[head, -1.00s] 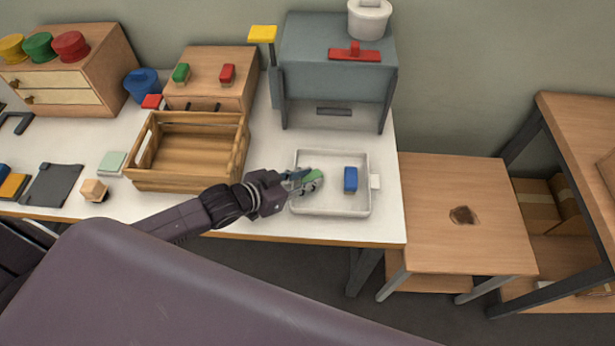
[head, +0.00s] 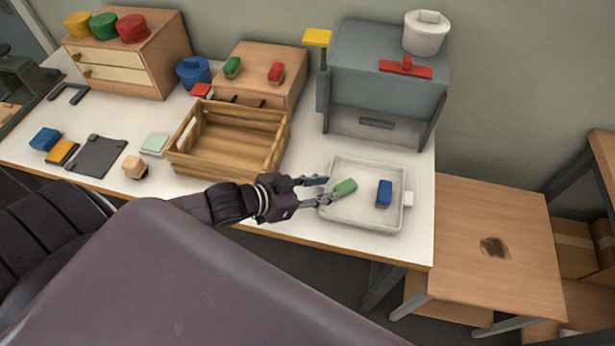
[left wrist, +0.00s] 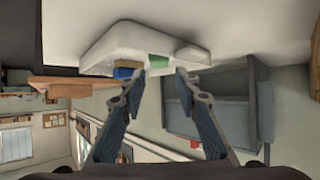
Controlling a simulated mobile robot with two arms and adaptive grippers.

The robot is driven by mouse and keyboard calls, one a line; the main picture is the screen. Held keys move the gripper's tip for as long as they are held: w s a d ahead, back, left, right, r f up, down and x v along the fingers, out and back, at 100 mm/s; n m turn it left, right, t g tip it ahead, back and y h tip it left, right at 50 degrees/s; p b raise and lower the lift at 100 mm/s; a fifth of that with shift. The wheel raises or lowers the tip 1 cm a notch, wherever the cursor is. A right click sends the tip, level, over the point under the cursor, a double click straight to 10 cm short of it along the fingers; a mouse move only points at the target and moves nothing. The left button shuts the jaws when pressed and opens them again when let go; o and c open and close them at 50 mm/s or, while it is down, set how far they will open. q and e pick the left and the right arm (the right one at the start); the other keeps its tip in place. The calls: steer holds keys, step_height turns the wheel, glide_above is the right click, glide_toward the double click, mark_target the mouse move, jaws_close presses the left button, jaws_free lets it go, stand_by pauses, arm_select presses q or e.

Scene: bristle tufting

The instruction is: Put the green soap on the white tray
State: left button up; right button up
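The green soap (head: 345,187) lies inside the white tray (head: 366,222), in its left half. It also shows in the left wrist view (left wrist: 158,61). A blue block (head: 384,193) sits in the right half of the tray and shows in the left wrist view (left wrist: 123,72). My left gripper (head: 327,189) is open, its fingers spread at the tray's left side, just left of the soap. The left wrist view shows nothing between its fingertips (left wrist: 157,74). My right gripper is in neither view.
A wooden crate (head: 187,163) stands left of the tray. A grey box-like stand (head: 385,52) with a red-handled part and a white pot rises behind it. A lower wooden table (head: 492,210) is to the right. The white tabletop is clear between crate and tray.

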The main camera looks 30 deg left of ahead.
arm_select(q)
steer(key=shift+v, duration=3.05)
